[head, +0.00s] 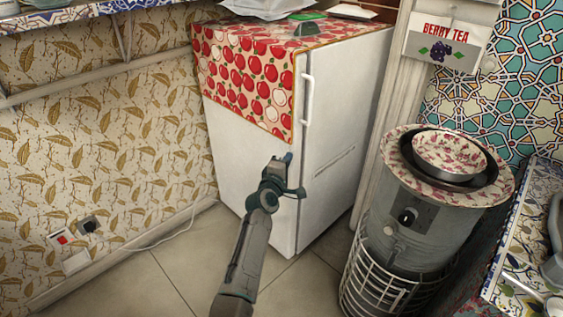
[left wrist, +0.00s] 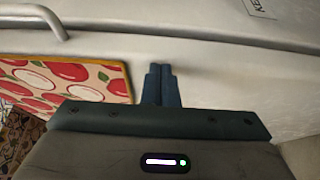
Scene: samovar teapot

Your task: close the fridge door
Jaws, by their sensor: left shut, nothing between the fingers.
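The white fridge (head: 250,165) stands against the wall with a red apple-print cloth (head: 245,75) over its top and side. Its door (head: 345,130), with a white handle (head: 308,100), lies close against the body; I cannot tell whether it is fully flush. My left gripper (head: 288,159) is shut and empty, by the fridge's vertical edge below the cloth's corner. In the left wrist view the shut fingers (left wrist: 161,72) point at the seam beside the door. The handle (left wrist: 40,18) and cloth (left wrist: 65,78) lie to their left. Contact is unclear. My right gripper is out of view.
A metal samovar-like stove (head: 425,225) with a patterned bowl (head: 448,155) stands right of the fridge. A tiled counter (head: 515,235) is at the right edge. A white cable (head: 165,238) runs along the floor to a wall socket. Tiled floor (head: 180,280) is clear in front.

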